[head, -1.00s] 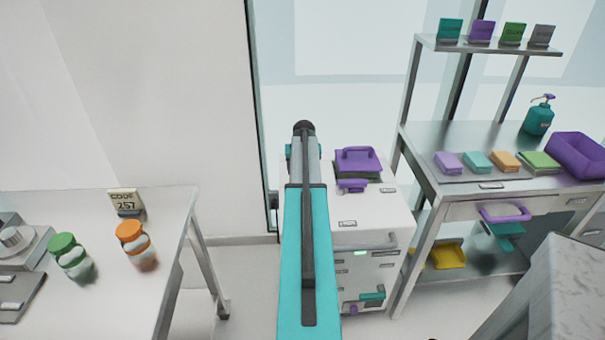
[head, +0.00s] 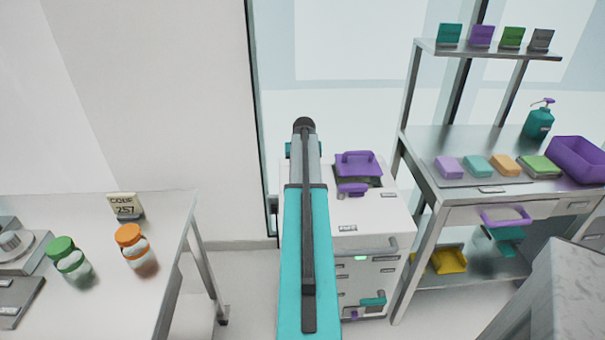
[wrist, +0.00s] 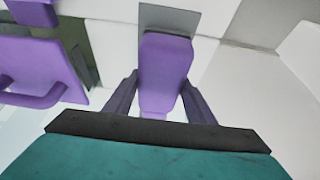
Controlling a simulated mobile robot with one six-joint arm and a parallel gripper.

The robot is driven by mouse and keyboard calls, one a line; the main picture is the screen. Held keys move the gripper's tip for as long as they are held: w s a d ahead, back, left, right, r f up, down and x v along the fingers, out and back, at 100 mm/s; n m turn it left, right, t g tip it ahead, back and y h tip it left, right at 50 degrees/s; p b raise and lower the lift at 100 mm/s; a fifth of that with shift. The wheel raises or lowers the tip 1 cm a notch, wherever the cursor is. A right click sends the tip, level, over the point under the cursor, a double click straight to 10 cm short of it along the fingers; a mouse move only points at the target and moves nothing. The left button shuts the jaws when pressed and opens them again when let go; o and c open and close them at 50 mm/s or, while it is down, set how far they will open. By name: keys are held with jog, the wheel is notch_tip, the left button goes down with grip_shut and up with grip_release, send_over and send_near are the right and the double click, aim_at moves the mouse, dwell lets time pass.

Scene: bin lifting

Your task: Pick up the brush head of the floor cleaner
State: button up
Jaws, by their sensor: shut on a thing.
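My gripper's purple fingers (wrist: 160,97) show in the wrist view, shut on a purple block-like piece. This purple piece (wrist: 165,72), which I take as the brush head, stands between them with a grey plate (wrist: 172,18) at its far end. In the head view my teal arm hides the gripper and the held piece. The white floor cleaner body (head: 375,225), with a green light on its front, stands right behind my arm.
A purple handled lid (head: 358,163) lies on the white body; it also shows in the wrist view (wrist: 38,72). A steel table (head: 165,215) with two capped jars stands left. A steel shelf bench (head: 420,150) with sponges and a purple bin (head: 578,158) stands right.

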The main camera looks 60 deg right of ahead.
jog(key=shift+r, duration=0.45)
jog(key=shift+s+a+r, duration=0.2)
jog(key=shift+s, duration=0.1)
jog(key=s+a+b, duration=0.1)
jog(key=s+a, duration=0.2)
jog(key=s, duration=0.3)
jog(key=s+a+r+b, duration=0.1)
jog(key=s+a+b, duration=0.1)
jog(key=s+a, duration=0.2)
jog(key=s, duration=0.3)
jog(key=shift+s+a+r, duration=0.15)
jog(key=shift+a+r, duration=0.1)
jog(key=shift+a, duration=0.05)
jog(key=o, duration=0.6)
jog(key=c, duration=0.3)
jog(key=shift+c, duration=0.2)
